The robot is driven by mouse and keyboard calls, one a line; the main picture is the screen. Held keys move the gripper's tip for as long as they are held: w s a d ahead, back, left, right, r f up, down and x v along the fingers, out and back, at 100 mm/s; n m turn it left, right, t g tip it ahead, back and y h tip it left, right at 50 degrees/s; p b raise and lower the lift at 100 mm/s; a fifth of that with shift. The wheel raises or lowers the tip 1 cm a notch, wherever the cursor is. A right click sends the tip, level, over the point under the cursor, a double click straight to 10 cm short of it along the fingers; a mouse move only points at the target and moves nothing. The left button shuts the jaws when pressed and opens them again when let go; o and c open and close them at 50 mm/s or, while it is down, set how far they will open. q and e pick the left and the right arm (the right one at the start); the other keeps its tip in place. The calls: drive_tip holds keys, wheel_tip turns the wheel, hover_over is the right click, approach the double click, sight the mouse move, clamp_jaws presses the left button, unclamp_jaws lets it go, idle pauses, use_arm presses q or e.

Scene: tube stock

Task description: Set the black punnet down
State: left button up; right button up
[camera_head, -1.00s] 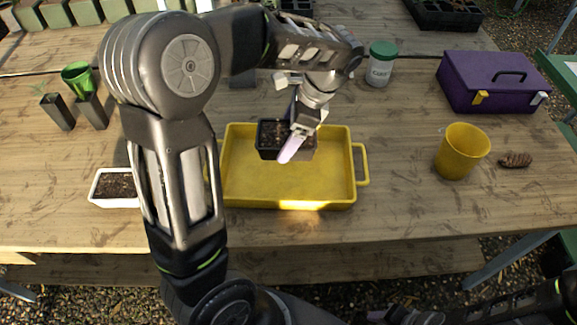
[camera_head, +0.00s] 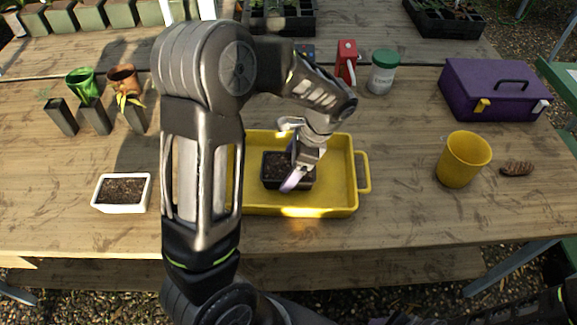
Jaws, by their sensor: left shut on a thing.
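The black punnet (camera_head: 274,169), square and filled with dark soil, is inside the yellow tray (camera_head: 330,205), near its middle. My left gripper (camera_head: 294,178) is shut on the punnet's right wall, with one pale lilac finger showing at its front right corner. The punnet looks level and low in the tray; I cannot tell if its base touches the tray floor. My left arm hides the tray's left end. My right gripper is not clearly in view; only dark parts of my right arm show at the lower right edge.
A white soil-filled pot (camera_head: 122,206) stands left of the tray. A yellow cup (camera_head: 463,158), a pine cone (camera_head: 517,169) and a purple toolbox (camera_head: 493,88) are on the right. The tray's right half is bare.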

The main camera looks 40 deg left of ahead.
use_arm(q)
drive_tip(key=shift+f, duration=0.15)
drive_tip(key=o, duration=1.6)
drive_tip(key=shift+c, duration=0.2)
drive_tip(key=v, duration=1.2)
drive_tip(key=shift+r, duration=0.25)
drive_tip(key=shift+s, duration=0.15)
